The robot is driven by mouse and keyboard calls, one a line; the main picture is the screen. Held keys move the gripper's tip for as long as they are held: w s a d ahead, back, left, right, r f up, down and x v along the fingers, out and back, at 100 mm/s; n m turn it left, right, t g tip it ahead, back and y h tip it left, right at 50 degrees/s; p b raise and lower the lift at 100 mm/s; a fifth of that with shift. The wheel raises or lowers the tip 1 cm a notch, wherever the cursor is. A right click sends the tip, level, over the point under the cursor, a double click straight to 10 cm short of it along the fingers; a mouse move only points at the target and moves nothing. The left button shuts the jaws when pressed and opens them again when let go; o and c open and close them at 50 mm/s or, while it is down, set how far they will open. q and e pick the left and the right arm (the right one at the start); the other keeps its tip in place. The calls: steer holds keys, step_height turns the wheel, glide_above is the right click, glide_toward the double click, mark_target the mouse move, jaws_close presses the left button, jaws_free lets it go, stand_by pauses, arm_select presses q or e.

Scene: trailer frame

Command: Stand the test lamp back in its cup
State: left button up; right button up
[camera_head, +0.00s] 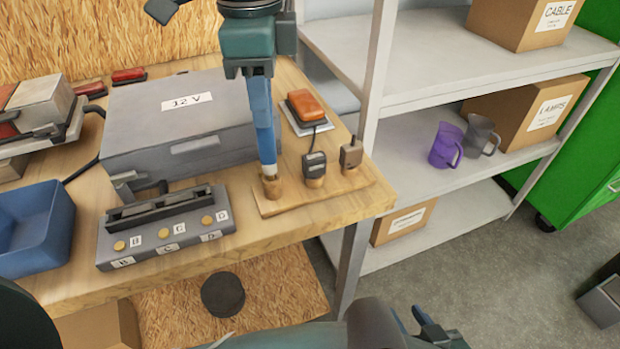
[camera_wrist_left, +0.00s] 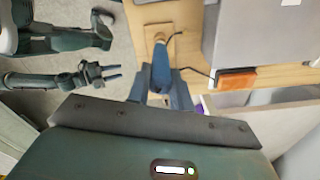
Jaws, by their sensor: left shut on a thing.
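My left gripper (camera_head: 265,142) reaches straight down from the top of the head view and is shut on the blue test lamp, which shows between its fingers in the left wrist view (camera_wrist_left: 160,72). The lamp is about upright, right over the leftmost wooden cup (camera_head: 271,188) of the wooden holder board (camera_head: 330,192). Its lower end appears at or in the cup's mouth; how deep is hidden. My right gripper (camera_head: 412,321) hangs low at the bottom of the head view, away from the bench, with its fingers apart and empty.
On the same board stand a black plug-like piece (camera_head: 314,165) and a grey one (camera_head: 350,152), close to the right. A grey 12 V case (camera_head: 190,120), a lettered switch block (camera_head: 165,230) and a blue tray (camera_head: 35,225) crowd the left. Metal shelving (camera_head: 430,80) stands at right.

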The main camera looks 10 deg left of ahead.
arm_select(q)
steer(key=shift+f+b, duration=0.6)
steer(key=shift+f, duration=0.05)
stand_by(0.3)
steer(key=o, duration=0.8)
steer(key=shift+o, duration=0.2)
steer(key=o, duration=0.3)
steer(key=shift+o, duration=0.2)
steer(key=shift+r, duration=0.15)
steer(key=shift+r+p, duration=2.85)
steer(key=shift+r, duration=0.5)
